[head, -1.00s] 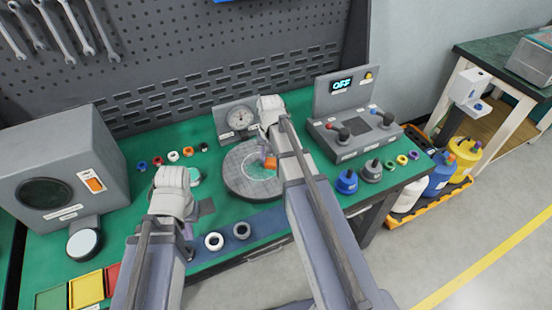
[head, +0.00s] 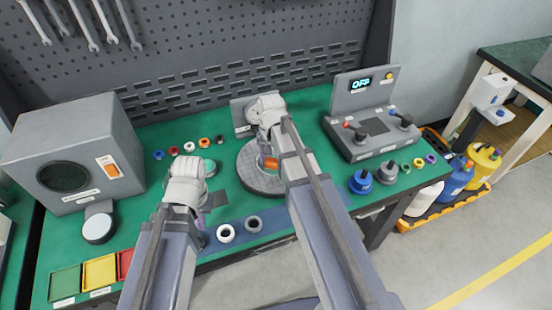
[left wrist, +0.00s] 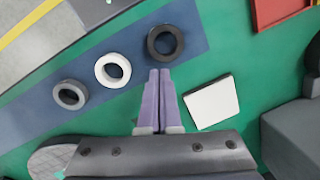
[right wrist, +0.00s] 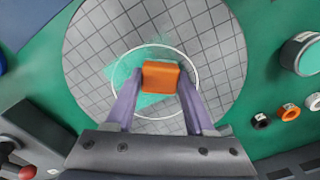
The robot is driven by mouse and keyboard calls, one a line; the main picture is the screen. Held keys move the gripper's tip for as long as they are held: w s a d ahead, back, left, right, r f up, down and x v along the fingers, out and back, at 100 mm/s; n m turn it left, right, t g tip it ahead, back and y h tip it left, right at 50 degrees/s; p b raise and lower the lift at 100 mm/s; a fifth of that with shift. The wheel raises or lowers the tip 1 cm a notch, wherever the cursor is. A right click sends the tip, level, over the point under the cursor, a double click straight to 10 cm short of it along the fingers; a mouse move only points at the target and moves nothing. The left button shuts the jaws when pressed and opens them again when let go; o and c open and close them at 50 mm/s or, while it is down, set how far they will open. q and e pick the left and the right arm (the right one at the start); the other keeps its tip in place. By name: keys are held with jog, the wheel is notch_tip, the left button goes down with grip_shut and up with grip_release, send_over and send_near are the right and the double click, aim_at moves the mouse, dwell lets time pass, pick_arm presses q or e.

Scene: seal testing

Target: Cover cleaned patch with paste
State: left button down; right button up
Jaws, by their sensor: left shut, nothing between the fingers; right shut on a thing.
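A round grey tiled plate (right wrist: 220,50) carries a white circle outline (right wrist: 195,68). Teal paste (right wrist: 125,75) lies within the circle, mainly on its left and middle in the right wrist view; some is hidden behind the orange tool. My right gripper (right wrist: 158,85) is shut on the orange block-shaped tool (right wrist: 161,77) and holds it over the circle. I cannot tell whether it touches the plate. In the head view the plate (head: 255,180) is partly hidden by my right arm. My left gripper (left wrist: 160,72) is shut and empty above the table. An open tub with teal contents (right wrist: 305,55) stands beside the plate.
Black, white and grey rings (left wrist: 165,42) lie on the blue strip near the left gripper. A pale square pad (left wrist: 212,102) is beside it. A control box (head: 370,135) stands right of the plate, a grey machine (head: 75,155) at left. Small coloured rings line the back.

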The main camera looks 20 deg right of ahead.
aim_at(262, 167)
jog(key=shift+a, duration=0.1)
jog(key=shift+s+a+f, duration=0.1)
jog(key=shift+a, duration=1.55)
jog(key=shift+w, duration=0.65)
jog(key=shift+d, duration=0.1)
jog(key=shift+d, duration=3.5)
